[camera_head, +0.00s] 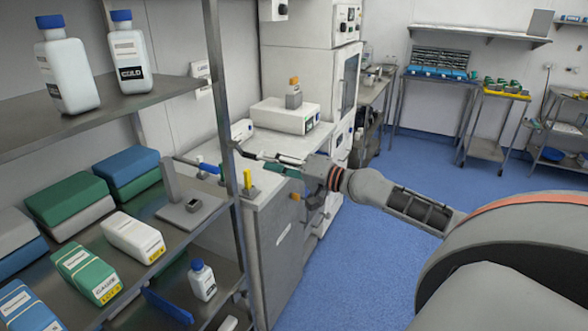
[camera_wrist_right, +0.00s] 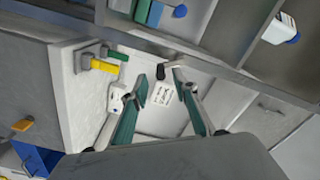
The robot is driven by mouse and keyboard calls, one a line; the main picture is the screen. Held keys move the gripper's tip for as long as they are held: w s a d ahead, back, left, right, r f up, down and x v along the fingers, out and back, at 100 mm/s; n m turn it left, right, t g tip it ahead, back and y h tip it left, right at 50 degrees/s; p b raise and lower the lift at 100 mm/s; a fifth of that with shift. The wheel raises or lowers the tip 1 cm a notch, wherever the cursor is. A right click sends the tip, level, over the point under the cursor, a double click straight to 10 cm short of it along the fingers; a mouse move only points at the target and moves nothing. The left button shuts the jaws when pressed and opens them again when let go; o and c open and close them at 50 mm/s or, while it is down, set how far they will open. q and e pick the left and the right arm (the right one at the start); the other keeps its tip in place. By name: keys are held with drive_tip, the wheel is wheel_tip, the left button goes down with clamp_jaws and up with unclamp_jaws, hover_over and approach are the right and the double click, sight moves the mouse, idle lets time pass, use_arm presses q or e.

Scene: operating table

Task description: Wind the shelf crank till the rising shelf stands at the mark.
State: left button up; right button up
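A crank with a dark handle (camera_wrist_right: 165,71) sits at the metal shelf post in the right wrist view. In the head view its thin dark arm (camera_head: 246,153) sticks out from the post toward my right gripper (camera_head: 268,163). My right gripper (camera_wrist_right: 163,84) is open, its two green-padded fingers on either side of the handle. I cannot tell whether either finger touches it. A yellow tab (camera_wrist_right: 104,66) and a green tab (camera_wrist_right: 118,55) stand close together at the white cabinet's side; the yellow tab (camera_head: 247,180) also shows in the head view. I cannot tell which shelf rises. My left gripper is out of view.
The metal rack (camera_head: 225,110) at left holds bottles and boxes (camera_head: 135,237), with its upright close to my right gripper. A white cabinet (camera_head: 262,225) stands just behind the gripper. The blue floor (camera_head: 345,275) is clear; carts (camera_head: 490,125) stand far off.

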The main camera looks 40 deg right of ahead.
drive_tip(key=v, duration=0.7)
drive_tip(key=shift+s, duration=0.2)
idle(0.4)
drive_tip(key=s+a+f+n+g+h, duration=0.1)
drive_tip(key=s+a+f, duration=0.15)
drive_tip(key=f, duration=0.55)
drive_tip(key=s+a+f+n+g+h, duration=0.1)
drive_tip(key=s+a+f+n, duration=0.15)
drive_tip(key=f, duration=0.65)
drive_tip(key=s+a+f+n+g+h, duration=0.1)
drive_tip(key=s+a+f, duration=0.15)
drive_tip(key=f, duration=0.55)
drive_tip(key=s+a+f+n+g, duration=0.1)
drive_tip(key=s+a+f+n, duration=0.2)
drive_tip(key=s+a+f, duration=0.3)
drive_tip(key=s+a+f+n+g+h, duration=0.1)
drive_tip(key=s+a+f+n, duration=0.3)
drive_tip(key=a, duration=0.8)
wheel_tip(320, 180, down, 4)
drive_tip(key=s, duration=0.2)
drive_tip(key=shift+s+a+g, duration=0.2)
drive_tip(key=shift+s+g, duration=0.15)
drive_tip(key=shift+g, duration=0.05)
